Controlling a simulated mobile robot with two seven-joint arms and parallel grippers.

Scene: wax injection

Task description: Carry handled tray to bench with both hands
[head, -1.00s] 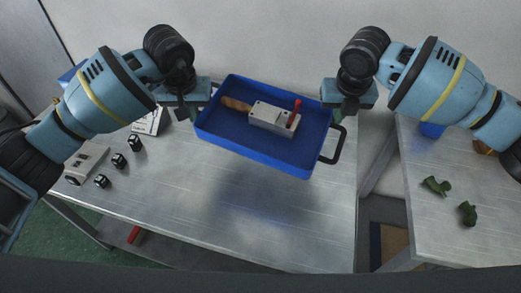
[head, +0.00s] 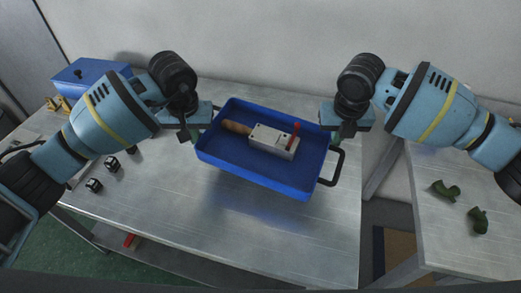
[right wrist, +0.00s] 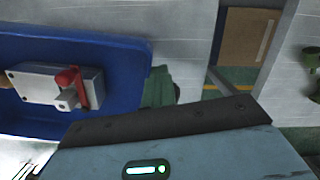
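The blue tray (head: 262,182) is level over the metal bench (head: 230,235), with a soft shadow below it. Inside lie a grey metal block (head: 273,141) with a red lever and a wooden handle (head: 236,127). My left gripper (head: 190,134) is at the tray's left end, shut on a handle mostly hidden behind it. My right gripper (head: 341,133) is at the right end, shut on the far part of the black handle (head: 338,165); its fingertips are largely hidden. The tray (right wrist: 125,85) and block also show in the right wrist view.
A blue box (head: 88,74) stands at the bench's back left. Small black-and-white cubes (head: 112,162) lie at the left. A second table (head: 440,225) with green pieces (head: 446,190) is at the right, across a gap. The bench front is clear.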

